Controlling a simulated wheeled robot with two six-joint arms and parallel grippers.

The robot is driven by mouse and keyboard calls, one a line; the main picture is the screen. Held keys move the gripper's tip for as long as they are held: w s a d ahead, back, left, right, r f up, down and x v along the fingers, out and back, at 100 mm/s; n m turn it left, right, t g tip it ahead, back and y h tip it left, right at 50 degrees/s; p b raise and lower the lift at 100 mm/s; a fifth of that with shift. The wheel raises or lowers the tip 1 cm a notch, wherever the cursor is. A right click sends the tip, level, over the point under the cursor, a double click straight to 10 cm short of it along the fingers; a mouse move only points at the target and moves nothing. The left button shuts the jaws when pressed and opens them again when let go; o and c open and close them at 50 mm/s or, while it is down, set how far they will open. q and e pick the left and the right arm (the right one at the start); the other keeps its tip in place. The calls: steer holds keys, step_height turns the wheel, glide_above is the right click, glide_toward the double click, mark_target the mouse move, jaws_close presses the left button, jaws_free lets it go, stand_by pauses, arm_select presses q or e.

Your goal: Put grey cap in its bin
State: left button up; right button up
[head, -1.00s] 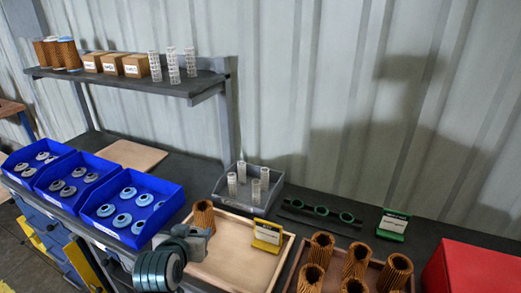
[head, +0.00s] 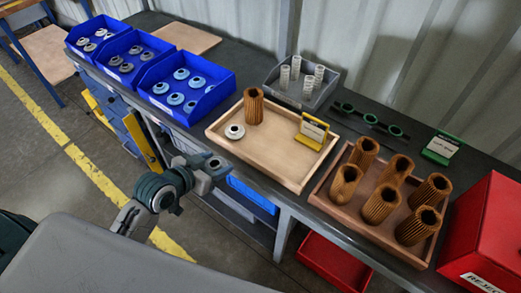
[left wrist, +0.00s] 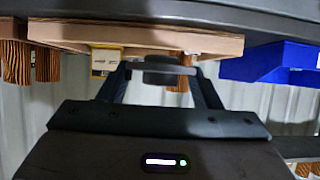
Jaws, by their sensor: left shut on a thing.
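My left gripper (head: 207,168) is in front of the bench edge, left of the light wooden tray (head: 262,172). It is shut on a dark grey cap, seen edge-on between the fingers in the left wrist view (left wrist: 165,77). In the head view the fingers partly hide this cap. Three blue bins stand in a row at the back left: the left bin (head: 78,49) holds pale grey caps, the middle bin (head: 108,72) darker grey caps, the right bin (head: 160,98) blue-grey caps. A pale cap (head: 235,131) lies on the tray. My right gripper is not in view.
A brown pleated filter (head: 254,105) and a yellow card holder (head: 312,132) stand on the tray. To the right are a tray of several pleated filters (head: 383,203) and a red box (head: 489,232). A grey bin (head: 300,82) holds white mesh cores.

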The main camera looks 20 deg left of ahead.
arm_select(q)
steer(key=shift+s+f, duration=0.1)
steer(key=shift+s, duration=0.15)
steer(key=shift+w, duration=0.1)
steer(key=shift+w+d, duration=0.1)
steer(key=shift+w, duration=0.1)
steer(key=p, duration=0.4)
glide_above(260, 152)
steer(key=s, duration=0.1)
steer(key=shift+a+f, duration=0.25)
steer(key=shift+f, duration=0.4)
steer(key=shift+w+d, duration=0.35)
steer(key=shift+w, duration=0.1)
step_height(260, 152, down, 2)
steer(key=shift+f+p, duration=0.15)
steer(key=shift+p, duration=0.55)
steer(key=shift+f, duration=0.5)
